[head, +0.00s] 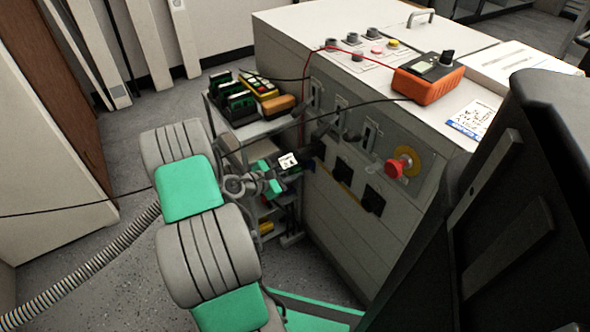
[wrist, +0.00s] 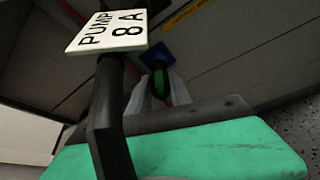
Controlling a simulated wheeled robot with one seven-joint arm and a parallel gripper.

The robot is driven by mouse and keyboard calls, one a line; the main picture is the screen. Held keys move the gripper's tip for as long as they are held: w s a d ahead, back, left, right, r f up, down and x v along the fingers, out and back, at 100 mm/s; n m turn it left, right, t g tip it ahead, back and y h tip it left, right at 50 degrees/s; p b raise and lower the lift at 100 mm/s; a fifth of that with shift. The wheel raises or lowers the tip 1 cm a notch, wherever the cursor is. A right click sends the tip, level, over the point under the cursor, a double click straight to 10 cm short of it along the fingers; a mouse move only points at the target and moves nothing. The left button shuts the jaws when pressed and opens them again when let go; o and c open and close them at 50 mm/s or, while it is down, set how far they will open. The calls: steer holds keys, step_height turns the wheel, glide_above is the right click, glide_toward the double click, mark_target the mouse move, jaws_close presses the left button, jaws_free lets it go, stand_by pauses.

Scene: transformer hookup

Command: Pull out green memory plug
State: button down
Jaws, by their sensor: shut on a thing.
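My gripper (head: 270,179), with teal fingers, is shut beside the grey cabinet's front. The tag also shows in the head view (head: 288,160). Beyond the finger, a small green piece (wrist: 158,80) sits between pale grey sides, with a blue part (wrist: 155,55) behind it. I cannot tell if this green piece is the memory plug, or whether the jaws touch it.
The cabinet front (head: 335,235) has black sockets, switches and a red emergency button (head: 398,166). An orange meter (head: 428,76) with leads lies on top. A cart (head: 262,128) at the left holds black-and-green blocks (head: 235,102) and a yellow device (head: 260,85). A cable hangs across the left.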

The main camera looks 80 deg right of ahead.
steer(key=shift+w+a, duration=0.45)
steer(key=shift+w+a, duration=0.1)
steer(key=shift+a, duration=0.1)
steer(key=w+a+p, duration=0.1)
steer(key=w+a, duration=0.2)
steer(key=shift+w+a+p, duration=0.3)
stand_by(0.3)
steer(key=shift+s, duration=0.1)
